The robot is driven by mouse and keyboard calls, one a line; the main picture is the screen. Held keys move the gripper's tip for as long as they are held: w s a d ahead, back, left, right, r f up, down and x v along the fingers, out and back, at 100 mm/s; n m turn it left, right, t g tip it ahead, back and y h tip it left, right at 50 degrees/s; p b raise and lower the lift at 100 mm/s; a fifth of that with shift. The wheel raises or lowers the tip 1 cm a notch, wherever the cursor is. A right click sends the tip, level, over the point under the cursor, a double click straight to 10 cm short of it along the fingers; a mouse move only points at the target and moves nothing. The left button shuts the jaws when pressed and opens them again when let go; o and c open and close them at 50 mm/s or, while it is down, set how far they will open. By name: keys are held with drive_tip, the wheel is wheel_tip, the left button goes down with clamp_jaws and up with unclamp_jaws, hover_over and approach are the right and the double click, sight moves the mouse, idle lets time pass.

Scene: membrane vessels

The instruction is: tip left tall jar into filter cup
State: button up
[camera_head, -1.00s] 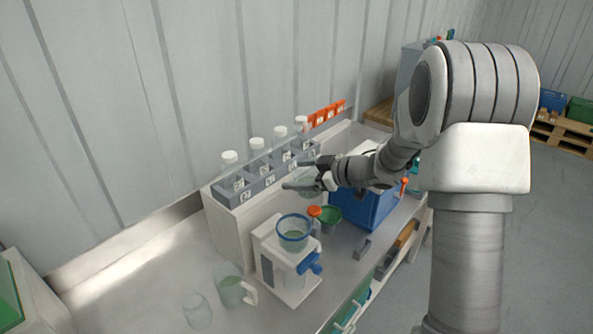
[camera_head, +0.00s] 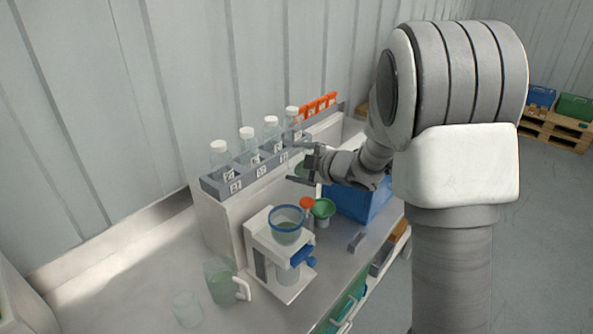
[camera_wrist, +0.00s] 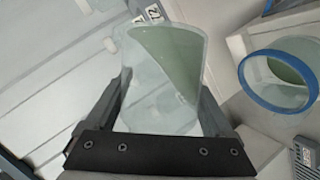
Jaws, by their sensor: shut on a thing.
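My gripper (camera_wrist: 165,90) is shut on a clear jar (camera_wrist: 150,85) holding pale green liquid. In the wrist view the liquid lies at a slant in the jar. In the head view my gripper (camera_head: 303,167) is in front of the bottle rack, above and behind the filter cup. The jar is hard to make out there, partly hidden by the fingers. The filter cup (camera_head: 287,235) has a blue rim and green liquid inside, and sits on a white stand. In the wrist view the blue-rimmed cup (camera_wrist: 246,88) is to the right of the held jar, apart from it.
Several white-capped bottles (camera_head: 248,150) stand in a grey rack (camera_head: 215,190) on a white ledge.

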drive_tip(key=shift+f+n+t+b, duration=0.3)
drive_tip(key=shift+f+n+b, duration=0.15)
drive_tip(key=shift+b, duration=1.2)
drive_tip(key=shift+r+p, duration=0.3)
drive_tip(key=shift+r, duration=0.05)
drive_tip(key=shift+w, duration=0.1)
drive_tip(key=shift+d+f+n+h+b, duration=0.1)
drive_tip(key=shift+f+n+h+b, duration=0.25)
drive_tip(key=shift+b, duration=1.5)
drive_tip(key=t+b, duration=0.1)
drive_tip(key=b, duration=0.2)
drive_tip(key=shift+f+n, duration=0.15)
drive_tip(key=shift+n, duration=0.25)
drive_tip(key=shift+b, duration=0.8)
drive_tip(key=shift+s+a+f+n+t+h+b, duration=0.2)
drive_tip(key=shift+n+t+h+b, duration=0.15)
drive_tip(key=shift+b, duration=1)
drive_tip(key=shift+s+a+f+n+t+b, duration=0.2)
drive_tip(key=shift+s+a+n+b, duration=0.3)
drive_tip(key=shift+b, duration=1.75)
drive_tip(key=shift+w+d+f+b, duration=0.1)
drive_tip(key=shift+b, duration=0.75)
